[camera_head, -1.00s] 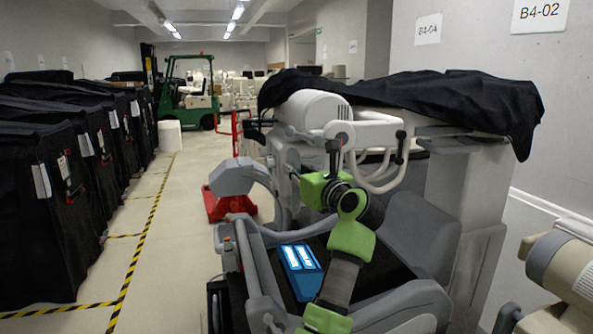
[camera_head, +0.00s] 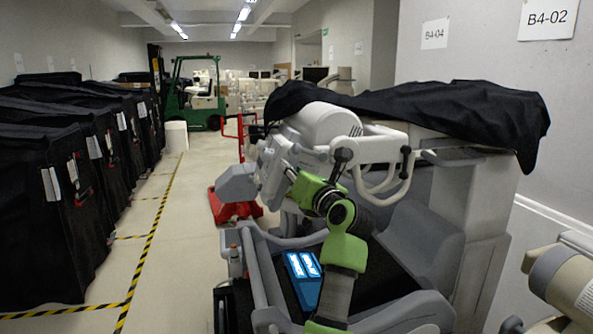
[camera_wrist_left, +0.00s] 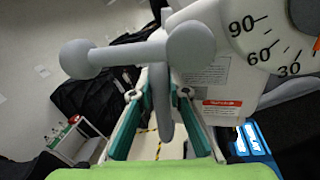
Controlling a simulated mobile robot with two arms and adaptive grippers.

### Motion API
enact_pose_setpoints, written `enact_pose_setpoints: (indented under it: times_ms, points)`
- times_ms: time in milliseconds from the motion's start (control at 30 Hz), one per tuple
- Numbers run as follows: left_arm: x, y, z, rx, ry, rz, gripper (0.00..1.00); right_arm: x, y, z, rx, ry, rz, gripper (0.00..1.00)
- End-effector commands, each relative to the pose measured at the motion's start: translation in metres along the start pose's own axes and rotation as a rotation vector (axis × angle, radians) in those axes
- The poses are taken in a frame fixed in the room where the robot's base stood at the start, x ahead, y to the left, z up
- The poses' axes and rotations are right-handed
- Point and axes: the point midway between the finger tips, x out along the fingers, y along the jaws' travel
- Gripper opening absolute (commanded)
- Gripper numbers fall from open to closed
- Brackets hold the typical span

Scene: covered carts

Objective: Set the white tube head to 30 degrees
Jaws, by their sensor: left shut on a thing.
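The white tube head (camera_head: 333,122) sits on the covered cart, tilted, with a grey box-shaped end (camera_head: 237,184) at its lower left. In the left wrist view its white dial (camera_wrist_left: 272,28) reads 90, 60 and 30. An orange mark (camera_wrist_left: 317,44) lies just past the 30, at the picture's right edge. My left gripper (camera_wrist_left: 161,94) has its teal fingers around a grey handle (camera_wrist_left: 162,102) on the head. In the head view this gripper (camera_head: 288,165) is partly hidden by the head and my green wrist. My right gripper is out of view.
A black cover (camera_head: 430,108) lies over the cart's top. A blue lit panel (camera_head: 303,280) is below my arm. Black-covered carts (camera_head: 45,210) line the left, with a clear aisle (camera_head: 180,235) beside them. A red base (camera_head: 233,207) and a green forklift (camera_head: 195,95) stand beyond.

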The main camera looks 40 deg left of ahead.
Motion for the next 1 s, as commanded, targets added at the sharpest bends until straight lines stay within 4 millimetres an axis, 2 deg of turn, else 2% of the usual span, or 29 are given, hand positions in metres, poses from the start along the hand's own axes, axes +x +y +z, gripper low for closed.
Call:
enact_pose_setpoints:
  times_ms: [33, 100, 700, 733, 800, 1000]
  points:
    - [0.0017, 0.0092, 0.0116, 0.018, -0.017, 0.01, 0.0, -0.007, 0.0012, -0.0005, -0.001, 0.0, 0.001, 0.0]
    - [0.0022, 0.011, 0.0131, 0.043, -0.022, 0.011, 0.0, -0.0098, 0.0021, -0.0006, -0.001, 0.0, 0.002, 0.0]
    - [0.0025, 0.0129, 0.0153, 0.089, -0.032, 0.009, 0.0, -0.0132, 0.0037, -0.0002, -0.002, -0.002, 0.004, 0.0]
    - [0.0025, 0.0128, 0.0153, 0.089, -0.032, 0.009, 0.2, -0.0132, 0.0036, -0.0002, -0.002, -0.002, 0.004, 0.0]
    - [0.0024, 0.0123, 0.0146, 0.089, -0.031, 0.008, 0.33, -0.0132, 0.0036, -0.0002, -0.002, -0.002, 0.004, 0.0]
    - [0.002, 0.01, 0.0122, 0.09, -0.026, 0.004, 0.33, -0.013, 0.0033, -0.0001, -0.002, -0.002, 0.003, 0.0]
